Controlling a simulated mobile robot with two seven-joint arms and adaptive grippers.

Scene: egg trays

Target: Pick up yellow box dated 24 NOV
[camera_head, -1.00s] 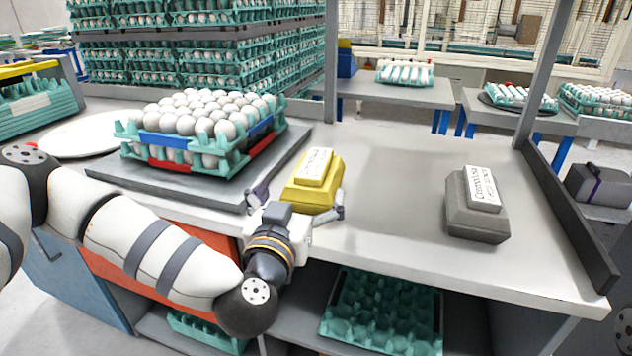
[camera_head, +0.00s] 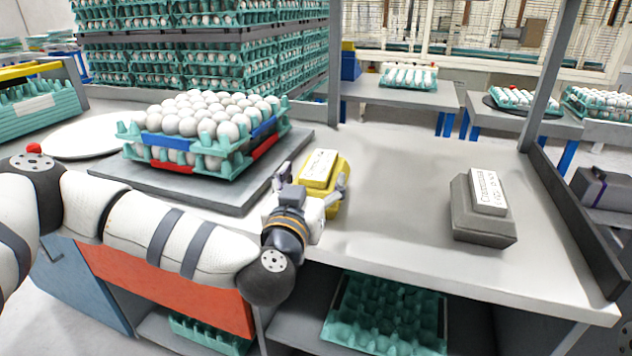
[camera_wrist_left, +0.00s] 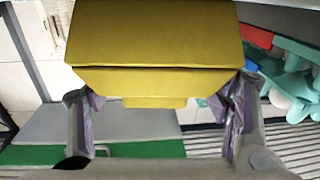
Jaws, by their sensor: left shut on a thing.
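The yellow box (camera_head: 340,172), with a white label on its stepped top, is on the grey bench beside the stacked egg trays. The label's writing is too small to read. My left gripper (camera_head: 312,184) is shut on the yellow box, with one finger on each side. In the left wrist view the yellow box (camera_wrist_left: 155,45) fills the upper middle between the two fingers (camera_wrist_left: 160,108). I cannot tell whether it is clear of the bench. A grey box (camera_head: 482,222) with a white label stands on the bench to the right. My right gripper is not in view.
White eggs in teal trays (camera_head: 200,150) stand on a dark slab (camera_head: 170,190) left of the yellow box. The bench (camera_head: 400,190) is clear between the two boxes. A dark raised edge (camera_head: 570,215) bounds its right side. Empty teal trays (camera_head: 385,318) lie on the shelf below.

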